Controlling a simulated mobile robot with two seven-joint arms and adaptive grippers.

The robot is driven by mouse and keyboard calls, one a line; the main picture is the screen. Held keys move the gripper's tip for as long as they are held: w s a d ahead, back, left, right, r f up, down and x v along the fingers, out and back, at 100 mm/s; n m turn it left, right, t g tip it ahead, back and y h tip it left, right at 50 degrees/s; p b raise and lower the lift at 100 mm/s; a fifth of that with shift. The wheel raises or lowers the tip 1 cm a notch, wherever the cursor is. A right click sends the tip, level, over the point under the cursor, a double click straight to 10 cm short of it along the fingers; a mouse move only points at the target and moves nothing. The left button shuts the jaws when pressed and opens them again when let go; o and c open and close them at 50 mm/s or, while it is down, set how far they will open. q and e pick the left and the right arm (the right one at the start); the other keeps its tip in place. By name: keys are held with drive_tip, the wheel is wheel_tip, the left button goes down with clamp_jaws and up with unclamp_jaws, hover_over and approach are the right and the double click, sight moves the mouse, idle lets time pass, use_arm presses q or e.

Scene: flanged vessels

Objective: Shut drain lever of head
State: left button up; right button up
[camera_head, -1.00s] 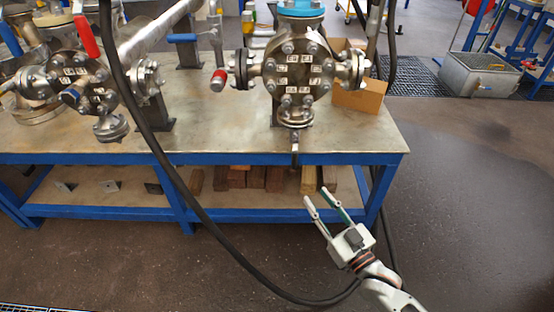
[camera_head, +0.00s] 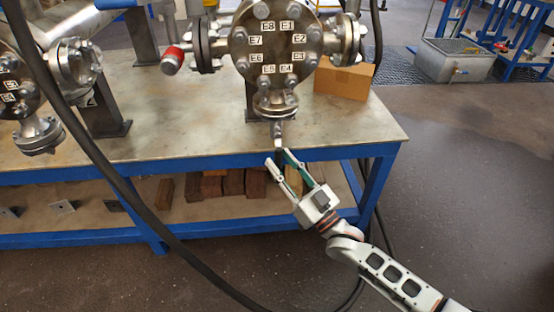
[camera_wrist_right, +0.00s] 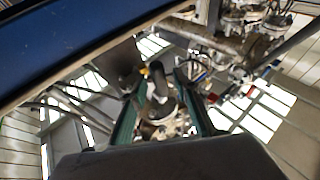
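The flanged head (camera_head: 277,42), a round steel vessel with E-labelled bolts, stands over the table. Its bottom drain flange (camera_head: 277,100) carries the drain lever (camera_head: 278,132), a short piece hanging down near the table's front edge. My right gripper (camera_head: 278,157) is open just below the lever, its two green-lined fingers pointing up. In the right wrist view a dark upright piece, seemingly the lever (camera_wrist_right: 159,97), shows between the open fingers (camera_wrist_right: 160,108). I cannot tell whether a finger touches it. My left gripper is not in view.
The blue-framed table (camera_head: 190,143) has its front edge close to my right gripper. A second flanged vessel (camera_head: 15,85) is at the left. A black hose (camera_head: 130,195) hangs across the front. A cardboard box (camera_head: 345,80) sits behind the head. Floor at the right is clear.

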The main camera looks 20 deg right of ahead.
drive_tip(key=shift+x, duration=0.85)
clamp_jaws()
